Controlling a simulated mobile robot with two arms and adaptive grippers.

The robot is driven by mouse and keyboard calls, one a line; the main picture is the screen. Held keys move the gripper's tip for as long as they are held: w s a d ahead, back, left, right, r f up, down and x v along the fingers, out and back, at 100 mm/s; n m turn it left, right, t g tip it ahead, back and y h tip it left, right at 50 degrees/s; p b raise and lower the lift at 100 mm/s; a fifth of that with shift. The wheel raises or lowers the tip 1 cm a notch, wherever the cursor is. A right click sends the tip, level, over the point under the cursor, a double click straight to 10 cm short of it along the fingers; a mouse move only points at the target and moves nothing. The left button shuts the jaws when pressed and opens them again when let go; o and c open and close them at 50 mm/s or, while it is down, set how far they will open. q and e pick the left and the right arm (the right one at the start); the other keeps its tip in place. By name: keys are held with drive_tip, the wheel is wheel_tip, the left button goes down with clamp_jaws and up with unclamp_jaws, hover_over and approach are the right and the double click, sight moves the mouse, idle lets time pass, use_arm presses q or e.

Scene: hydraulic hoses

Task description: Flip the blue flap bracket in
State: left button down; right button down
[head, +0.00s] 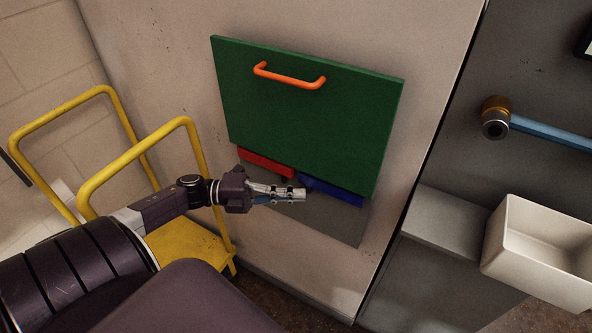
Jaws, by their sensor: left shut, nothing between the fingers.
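The blue flap bracket (335,191) shows as a blue strip just under the lower edge of a green panel (310,118) with an orange handle (290,77). The green panel hides part of the blue bracket. My left gripper (303,194) is shut and empty. It points right, in front of the opening below the panel, with its fingertips at the left end of the blue bracket in the picture. I cannot tell whether they touch. A red bracket (266,164) shows under the panel to the left of the blue one. My right gripper is not in view.
A yellow cart (195,240) with rails stands at the left, beneath my left arm. A white bin (540,250) sits on a grey ledge (447,222) at the right. Above it, a blue hose (550,132) joins a brass fitting (495,118).

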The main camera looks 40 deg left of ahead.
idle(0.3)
use_arm(q)
drive_tip(key=v, duration=1.2)
idle(0.4)
drive_tip(key=w+a+f+n+t+y, duration=0.1)
drive_tip(key=a+f+n+t+y, duration=0.1)
drive_tip(key=f+n+y, duration=0.35)
drive_tip(key=w+a+f+n+t+y, duration=0.1)
drive_tip(key=a+f+n+t+y, duration=0.15)
drive_tip(key=f+n, duration=0.6)
drive_tip(key=s+d+f+n+g+y, duration=0.1)
drive_tip(key=s+f+n+g+y, duration=0.2)
drive_tip(key=f, duration=0.7)
drive_tip(key=s+d+f+n+g+y, duration=0.1)
drive_tip(key=s+f+n+y, duration=0.2)
drive_tip(key=f, duration=0.8)
drive_tip(key=s+d+f+n+g+y, duration=0.1)
drive_tip(key=s+d+f+n+g, duration=0.3)
drive_tip(key=s+d+f, duration=0.65)
drive_tip(key=s+d+f+n+g, duration=0.1)
drive_tip(key=s+d+f+g, duration=0.2)
drive_tip(key=s+d, duration=0.3)
drive_tip(key=s+d+f+n+g, duration=0.1)
drive_tip(key=s+d+f+g, duration=0.2)
drive_tip(key=s, duration=0.7)
drive_tip(key=d+f, duration=0.2)
drive_tip(key=d, duration=0.1)
drive_tip(key=shift+f+h+p, duration=0.15)
drive_tip(key=shift+h+p, duration=0.15)
